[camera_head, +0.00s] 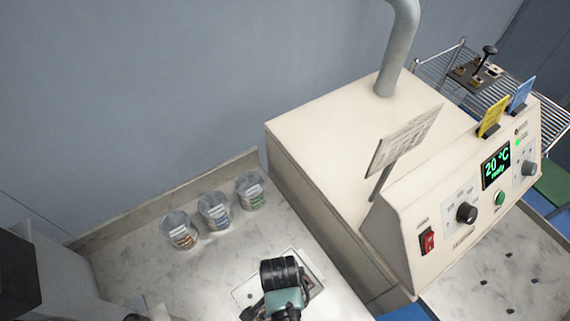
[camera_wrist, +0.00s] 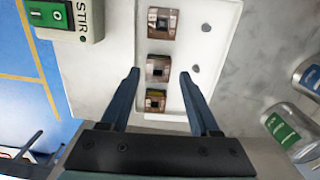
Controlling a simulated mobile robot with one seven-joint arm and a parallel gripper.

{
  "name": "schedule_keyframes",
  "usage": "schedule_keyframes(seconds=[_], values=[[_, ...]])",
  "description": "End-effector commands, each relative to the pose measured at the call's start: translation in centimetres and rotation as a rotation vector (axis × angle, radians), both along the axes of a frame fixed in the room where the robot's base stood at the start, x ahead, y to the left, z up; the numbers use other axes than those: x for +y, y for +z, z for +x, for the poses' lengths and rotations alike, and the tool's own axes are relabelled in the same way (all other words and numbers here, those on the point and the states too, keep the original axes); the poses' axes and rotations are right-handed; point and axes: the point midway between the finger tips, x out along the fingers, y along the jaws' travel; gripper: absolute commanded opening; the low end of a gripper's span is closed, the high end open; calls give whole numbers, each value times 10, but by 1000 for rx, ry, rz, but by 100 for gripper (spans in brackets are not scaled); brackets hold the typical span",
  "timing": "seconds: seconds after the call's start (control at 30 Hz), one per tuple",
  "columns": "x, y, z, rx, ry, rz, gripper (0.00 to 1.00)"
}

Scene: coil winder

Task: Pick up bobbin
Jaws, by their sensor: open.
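Three small square brown-and-silver bobbins sit in a row on a white plate (camera_wrist: 222,20) in the wrist view: a far one (camera_wrist: 162,23), a middle one (camera_wrist: 158,68) and a near one (camera_wrist: 155,98). The near one shows a yellowish top edge. My gripper (camera_wrist: 159,76) is open, its two dark blue fingers on either side of the row near the middle bobbin, with nothing held. I cannot tell its height above them. In the head view my gripper (camera_head: 284,302) is over the plate (camera_head: 312,268), and the arm hides the bobbins.
Three labelled jars (camera_head: 214,211) stand by the back edge of the bench. A large cream machine (camera_head: 330,130) with a display stands to the right. A wire rack (camera_head: 440,65) stands behind.

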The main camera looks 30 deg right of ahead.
Motion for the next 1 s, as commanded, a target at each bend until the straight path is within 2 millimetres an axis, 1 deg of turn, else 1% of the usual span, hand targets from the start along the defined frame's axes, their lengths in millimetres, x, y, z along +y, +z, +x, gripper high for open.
schedule_keyframes(seconds=[0.13, 0.4, 0.53, 0.73, 0.77, 0.9, 0.97, 1.0], values=[[-2, -11, -2, 2, -2, 1, 62], [-5, -45, -2, 0, 0, 0, 62], [-5, -51, -2, -1, 0, 0, 62], [-5, -51, -2, -1, 0, 0, 62], [-5, -51, -2, -1, 0, 0, 61], [-5, -51, -2, -1, 0, 0, 36], [-5, -51, -2, -1, 0, -1, 25], [-5, -51, -2, -1, 0, -1, 18]])
